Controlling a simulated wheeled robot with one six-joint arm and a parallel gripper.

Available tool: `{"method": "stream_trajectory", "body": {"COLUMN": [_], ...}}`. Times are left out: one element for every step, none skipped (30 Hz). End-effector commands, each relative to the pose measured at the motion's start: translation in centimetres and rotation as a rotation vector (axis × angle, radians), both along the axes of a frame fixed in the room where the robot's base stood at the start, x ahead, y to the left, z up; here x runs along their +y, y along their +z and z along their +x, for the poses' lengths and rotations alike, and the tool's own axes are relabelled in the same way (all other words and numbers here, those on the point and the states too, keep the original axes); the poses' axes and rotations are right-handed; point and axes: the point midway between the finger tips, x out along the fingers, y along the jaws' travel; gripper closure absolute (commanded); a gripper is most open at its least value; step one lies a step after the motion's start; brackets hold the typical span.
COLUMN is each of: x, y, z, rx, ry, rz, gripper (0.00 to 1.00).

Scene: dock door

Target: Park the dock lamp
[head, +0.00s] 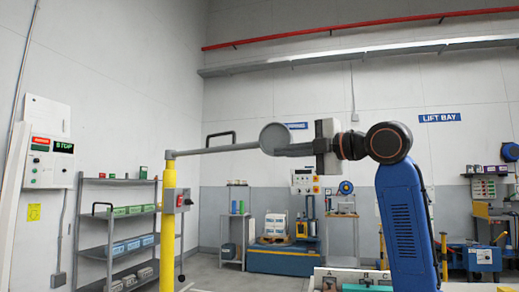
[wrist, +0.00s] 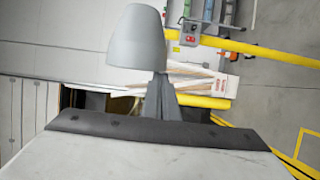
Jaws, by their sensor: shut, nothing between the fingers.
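The dock lamp has a yellow post (head: 168,235), a grey swing arm (head: 215,149) reaching right, and a round grey lamp head (head: 275,137) at the arm's end. A dark loop (head: 221,138) shows just above the arm; I cannot tell if it is a handle on it. My gripper (head: 277,151) is shut and empty, pointing left, its fingers overlapping the lower lamp head in the head view. In the wrist view the lamp head (wrist: 137,38) is a grey cone just beyond the fingers (wrist: 160,80); whether they touch it is unclear.
A control panel (head: 50,160) with a lit STOP sign hangs on the left wall. A grey shelf (head: 118,245) with bins stands behind the post. A blue machine (head: 285,258) and benches stand farther back. A red pipe (head: 360,26) runs high on the wall.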

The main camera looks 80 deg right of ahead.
Motion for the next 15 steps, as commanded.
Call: {"method": "stream_trajectory", "body": {"x": [-1.7,-2.5,-3.7,-4.6,-5.5,-6.6,-7.5,-8.2,-9.3,-10.1,-10.9,-11.9,-12.6,-13.4,-14.3], "y": [0.0,0.0,0.0,0.0,0.0,0.0,0.0,0.1,0.1,0.0,0.0,0.1,0.1,0.1,0.1], "z": [-0.8,-1.2,-1.8,-2.2,-2.5,-3.0,-3.4,-3.7,-4.0,-4.3,-4.6,-4.9,-5.1,-5.3,-5.6], "rx": [-0.005,-0.006,-0.005,-0.005,-0.005,-0.005,-0.005,-0.004,-0.003,-0.002,-0.002,-0.003,-0.003,-0.003,-0.001], "ry": [0.028,0.044,0.065,0.081,0.096,0.115,0.129,0.135,0.131,0.130,0.130,0.129,0.129,0.128,0.128], "rz": [0.006,0.005,0.006,0.006,0.006,0.006,0.006,0.005,0.004,0.004,0.004,0.003,0.003,0.003,0.003], "gripper": [1.00,1.00,1.00,1.00,1.00,1.00,1.00,1.00,1.00,1.00,1.00,1.00,1.00,1.00,1.00]}}
